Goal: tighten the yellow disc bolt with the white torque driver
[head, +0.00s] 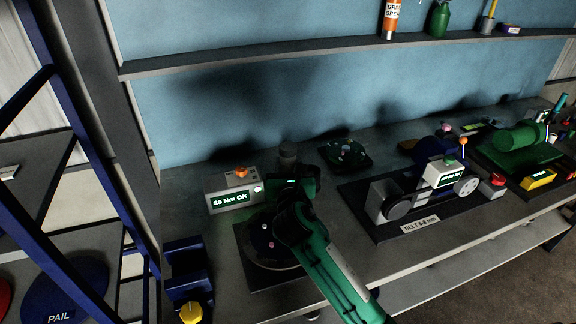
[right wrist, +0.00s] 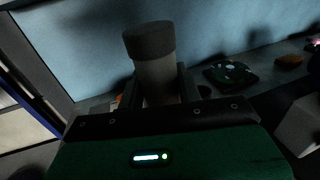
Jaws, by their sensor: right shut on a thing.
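The torque driver (head: 289,154) stands upright in my right gripper (head: 291,180). In the right wrist view the driver (right wrist: 157,72) is a pale cylinder with a dark cap, between the two fingers of the gripper (right wrist: 160,92). Its lower end is hidden by the gripper. In the head view a round dark disc (head: 256,257) on a dark base lies below the gripper, partly covered by my arm. Small coloured bolt heads (head: 269,243) show on it. I cannot pick out a yellow one, and the driver's tip is hidden. My left gripper is not in view.
A grey box (head: 213,190) behind the disc shows a lit green "Nm OK" reading. A blue holder (head: 184,257) and yellow knob (head: 191,313) stand left. A belt machine (head: 440,172) stands right, with a dark tray (head: 346,154) behind. A shelf (head: 330,50) crosses above.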

